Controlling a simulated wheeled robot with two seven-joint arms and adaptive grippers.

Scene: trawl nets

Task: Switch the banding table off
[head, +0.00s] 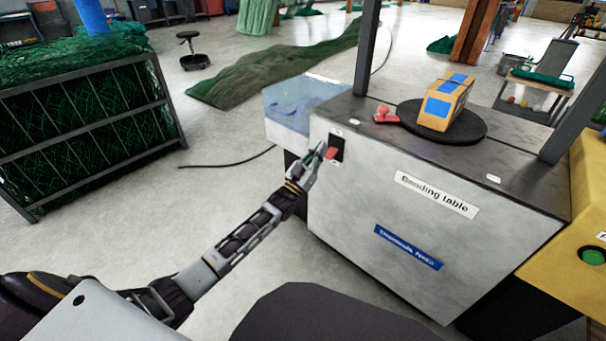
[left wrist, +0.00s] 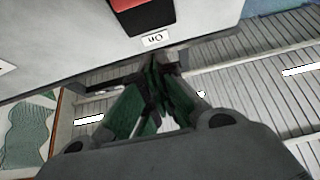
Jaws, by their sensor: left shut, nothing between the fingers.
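The banding table (head: 345,205) is a grey cabinet with a "Banding table" label (head: 437,194) on its front. A red switch (head: 332,153) on a black plate (head: 338,142) sits at the front's upper left corner. The left wrist view shows part of the red switch (left wrist: 126,4), its black plate (left wrist: 148,18) and an upside-down "On" label (left wrist: 157,39). My left gripper (head: 320,151) is shut and empty, close beside the switch. In the left wrist view its fingertips (left wrist: 172,62) are near the "On" label; I cannot tell whether they touch. My right gripper is not in view.
A black turntable (head: 475,129) on top carries a yellow and blue block (head: 444,104), with a red-knobbed part (head: 386,115) beside it. A yellow machine with a green button (head: 593,256) stands at right. A net-filled cage (head: 85,130) stands left. Floor between is clear except a dark cable.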

